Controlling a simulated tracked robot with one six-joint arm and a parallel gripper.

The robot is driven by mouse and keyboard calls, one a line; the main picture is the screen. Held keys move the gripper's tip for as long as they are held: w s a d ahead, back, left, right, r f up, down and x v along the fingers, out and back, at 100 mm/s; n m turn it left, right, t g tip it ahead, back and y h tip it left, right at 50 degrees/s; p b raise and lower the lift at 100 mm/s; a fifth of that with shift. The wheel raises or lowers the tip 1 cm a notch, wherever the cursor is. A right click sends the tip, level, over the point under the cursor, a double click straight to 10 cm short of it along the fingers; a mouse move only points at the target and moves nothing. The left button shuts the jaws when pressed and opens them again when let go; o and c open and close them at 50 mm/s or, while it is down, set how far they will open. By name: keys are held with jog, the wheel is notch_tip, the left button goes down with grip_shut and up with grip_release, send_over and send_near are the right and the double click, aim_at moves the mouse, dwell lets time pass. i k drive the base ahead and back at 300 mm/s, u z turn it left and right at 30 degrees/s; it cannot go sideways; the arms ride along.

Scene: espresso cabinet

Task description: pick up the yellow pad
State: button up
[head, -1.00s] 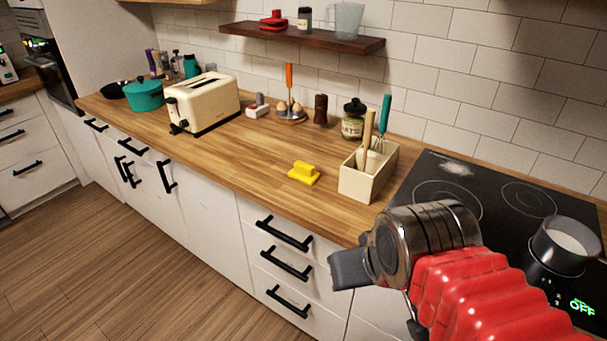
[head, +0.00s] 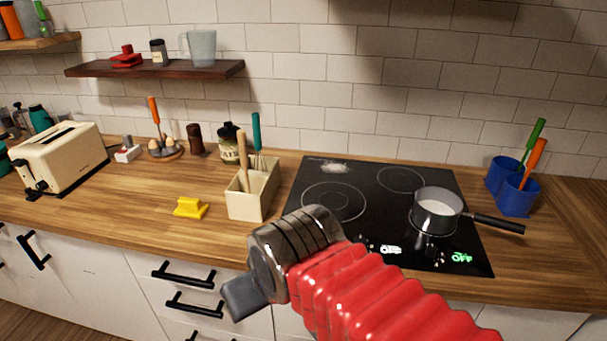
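The yellow pad (head: 190,208) lies on the wooden counter, left of a cream utensil box. It is a small block with a raised top part. My gripper (head: 236,300) shows at the lower middle, at the end of my red arm, in front of the counter edge. It is apart from the pad, to its lower right in the picture. Only a dark grey end part of the gripper shows, and I cannot tell whether its fingers are apart or together.
The cream box (head: 252,197) with utensils stands right of the pad. A black cooktop (head: 340,230) with a saucepan (head: 437,211) lies further right. A toaster (head: 65,158) stands at left. The counter around the pad's left is clear. A shelf (head: 155,69) hangs above.

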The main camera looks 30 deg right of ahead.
aim_at(188, 207)
jog(key=k, duration=0.65)
jog(key=u, duration=0.4)
jog(key=i, duration=0.5)
jog(key=u, duration=0.7)
jog(key=i, duration=1.4)
jog(key=z, duration=0.4)
